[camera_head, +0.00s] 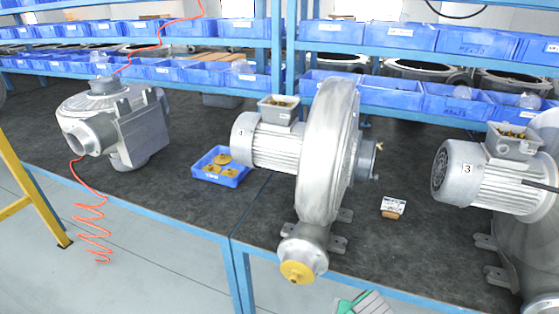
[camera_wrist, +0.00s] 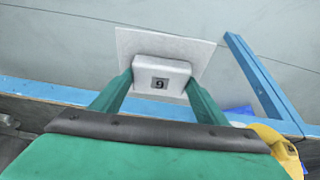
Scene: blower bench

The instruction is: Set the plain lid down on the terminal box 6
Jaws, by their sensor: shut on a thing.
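My gripper (camera_wrist: 160,84) is shut on a pale grey lid (camera_wrist: 205,50), its green fingers on either side of the lid's raised block. The block bears a dark label with a digit that reads as 6 or 9. In the head view only a green bit of my gripper (camera_head: 346,304) shows at the bottom edge, in front of the bench. Two open terminal boxes show: one (camera_head: 279,110) on the motor marked 4, and one (camera_head: 513,142) on the motor marked 3. I see no terminal box marked 6.
A blower with a yellow outlet cap (camera_head: 297,271) stands mid-bench; another blower (camera_head: 115,120) stands left. A blue tray (camera_head: 221,180) with yellow parts and a small card (camera_head: 393,207) lie on the dark bench (camera_head: 200,215). Shelves of blue bins line the back.

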